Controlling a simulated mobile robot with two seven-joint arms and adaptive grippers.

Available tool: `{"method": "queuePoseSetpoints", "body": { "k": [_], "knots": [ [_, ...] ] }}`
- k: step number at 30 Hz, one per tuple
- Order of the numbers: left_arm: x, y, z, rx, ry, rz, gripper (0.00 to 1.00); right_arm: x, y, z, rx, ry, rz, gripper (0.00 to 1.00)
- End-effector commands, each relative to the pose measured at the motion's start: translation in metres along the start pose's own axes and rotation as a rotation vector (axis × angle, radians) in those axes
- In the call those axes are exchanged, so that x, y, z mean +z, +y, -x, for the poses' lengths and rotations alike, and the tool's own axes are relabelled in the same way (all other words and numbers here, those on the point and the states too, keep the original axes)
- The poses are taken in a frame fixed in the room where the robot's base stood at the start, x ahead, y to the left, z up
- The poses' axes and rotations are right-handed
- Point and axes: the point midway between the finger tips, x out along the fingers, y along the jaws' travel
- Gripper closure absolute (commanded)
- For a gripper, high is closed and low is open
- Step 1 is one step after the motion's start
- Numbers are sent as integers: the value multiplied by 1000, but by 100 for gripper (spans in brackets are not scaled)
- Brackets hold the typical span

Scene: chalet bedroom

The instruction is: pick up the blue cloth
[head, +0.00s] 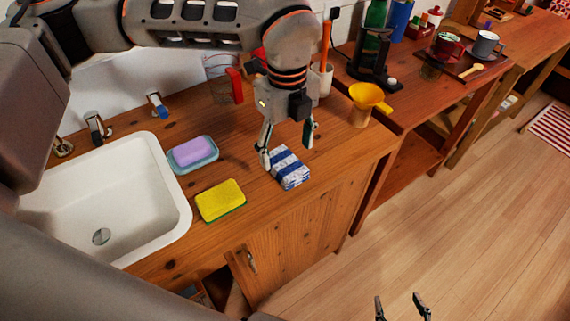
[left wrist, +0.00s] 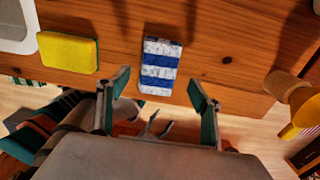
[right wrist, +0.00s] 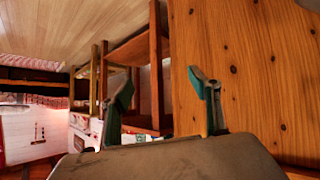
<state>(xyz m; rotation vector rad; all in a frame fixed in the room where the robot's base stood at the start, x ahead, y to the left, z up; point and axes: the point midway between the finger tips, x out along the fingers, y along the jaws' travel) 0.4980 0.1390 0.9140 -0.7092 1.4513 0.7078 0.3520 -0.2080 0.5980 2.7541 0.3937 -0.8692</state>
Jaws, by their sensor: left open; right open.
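The blue cloth (head: 290,170) is a folded, blue-and-white striped pad lying on the wooden counter near its front edge. It also shows in the left wrist view (left wrist: 160,66), between and beyond the fingertips. My left gripper (head: 288,148) is open above the cloth, one finger at its left side and the other behind it to the right. In the left wrist view my left gripper (left wrist: 162,88) is open and empty. My right gripper (head: 401,305) is open and empty, low at the bottom edge of the head view, in front of the counter. It also shows in the right wrist view (right wrist: 158,88).
A yellow sponge (head: 221,200) and a purple soap on a blue dish (head: 205,164) lie left of the cloth. The white sink (head: 170,190) is farther left. A yellow funnel (head: 369,97) stands right, a measuring jug (head: 218,80) behind. The floor (head: 470,210) is clear.

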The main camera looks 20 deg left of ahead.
Motion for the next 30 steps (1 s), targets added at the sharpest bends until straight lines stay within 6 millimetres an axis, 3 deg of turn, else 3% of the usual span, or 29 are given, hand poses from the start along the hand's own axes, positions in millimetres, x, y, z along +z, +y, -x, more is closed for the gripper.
{"method": "queuePoseSetpoints", "body": {
  "k": [6, 14, 15, 19, 30],
  "knots": [
    [0, 5, -34, 4, 2, -1, 35, -2, 2, -3, 3, 7, 3, 38],
    [1, 4, -38, 0, 0, 0, 35, -9, 5, -6, 8, 18, 6, 38],
    [1, 4, -38, 1, 0, 0, 37, -10, 5, -6, 8, 19, 6, 38],
    [1, 4, -38, 1, 0, 0, 71, -10, 5, -6, 8, 19, 6, 38],
    [1, 4, -38, 1, 0, 0, 74, -2, 2, -2, 4, 6, 3, 38]
  ]
}}
